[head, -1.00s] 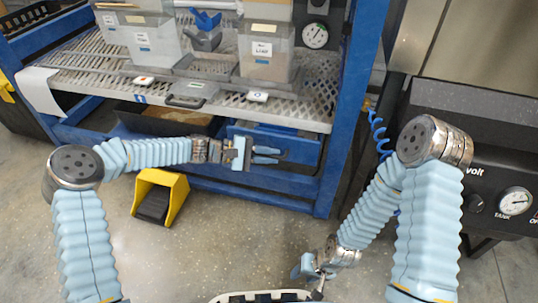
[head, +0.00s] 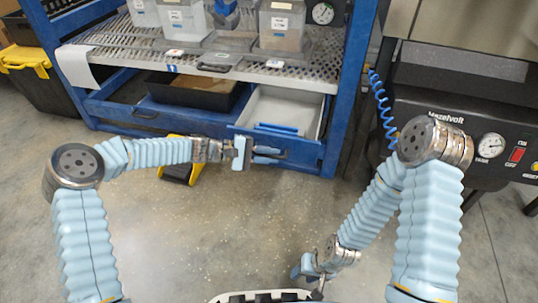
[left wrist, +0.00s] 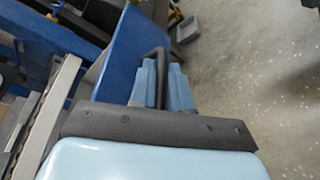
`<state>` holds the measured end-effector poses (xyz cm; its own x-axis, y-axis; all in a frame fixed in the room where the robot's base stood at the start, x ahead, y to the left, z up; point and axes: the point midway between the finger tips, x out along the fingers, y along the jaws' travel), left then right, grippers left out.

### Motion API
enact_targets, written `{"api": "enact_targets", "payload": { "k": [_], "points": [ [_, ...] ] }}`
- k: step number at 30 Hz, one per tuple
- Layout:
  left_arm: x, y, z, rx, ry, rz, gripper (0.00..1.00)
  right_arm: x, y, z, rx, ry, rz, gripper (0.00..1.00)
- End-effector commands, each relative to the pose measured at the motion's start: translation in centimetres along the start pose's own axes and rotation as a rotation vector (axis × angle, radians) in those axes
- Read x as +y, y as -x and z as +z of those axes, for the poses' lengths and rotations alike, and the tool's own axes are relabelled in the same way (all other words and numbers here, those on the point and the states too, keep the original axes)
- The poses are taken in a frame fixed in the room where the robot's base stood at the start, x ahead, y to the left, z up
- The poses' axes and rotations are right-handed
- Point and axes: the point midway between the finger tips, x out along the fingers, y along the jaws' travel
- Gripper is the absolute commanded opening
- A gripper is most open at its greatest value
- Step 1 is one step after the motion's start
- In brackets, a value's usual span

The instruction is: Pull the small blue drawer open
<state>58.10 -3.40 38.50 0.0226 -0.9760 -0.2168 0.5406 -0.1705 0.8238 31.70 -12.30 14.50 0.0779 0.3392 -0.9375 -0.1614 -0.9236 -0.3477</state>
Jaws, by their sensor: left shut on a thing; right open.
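The small blue drawer (head: 308,150) under the mesh bench is pulled out, and its pale, empty-looking inside shows behind the blue front. My left gripper (head: 268,155) is at the drawer front. In the left wrist view its two light-blue fingers (left wrist: 163,84) are shut on the dark bar handle (left wrist: 154,56), beside the blue drawer front (left wrist: 122,48). In the head view the gripper hides most of the handle. My right gripper (head: 315,274) is open and empty, low over the floor, away from the drawer.
A black tray (head: 195,92) sits left of the drawer under the mesh shelf (head: 135,52). A yellow and black pedal (head: 180,173) stands on the floor, partly behind my left arm. A black machine with a gauge (head: 490,146) stands right. The floor before the drawer is clear.

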Motion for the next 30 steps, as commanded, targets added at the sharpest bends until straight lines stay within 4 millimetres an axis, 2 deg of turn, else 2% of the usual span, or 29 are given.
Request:
{"api": "enact_targets", "payload": {
  "k": [11,12,13,22,26,30],
  "points": [
    [0.0,0.0,0.0,0.001,0.000,0.000,0.00,0.0,0.0,0.0,0.001,0.000,0.000,0.43],
    [0.0,0.0,0.0,0.001,0.000,0.000,0.19,0.0,0.0,0.0,0.001,0.000,0.000,0.43],
    [0.0,0.0,0.0,0.001,0.000,0.000,0.23,0.0,0.0,0.0,0.001,0.000,0.000,0.43],
    [0.1,0.1,0.0,0.001,0.000,0.001,0.23,0.0,0.0,0.0,0.000,0.000,0.000,0.43],
    [0.1,1.4,-0.1,0.004,0.000,0.001,0.23,-0.1,0.3,0.0,0.000,0.000,0.000,0.43],
    [0.2,4.4,0.0,0.006,0.000,0.001,0.23,-0.3,0.8,0.0,-0.001,0.000,0.000,0.43]
  ]
}}
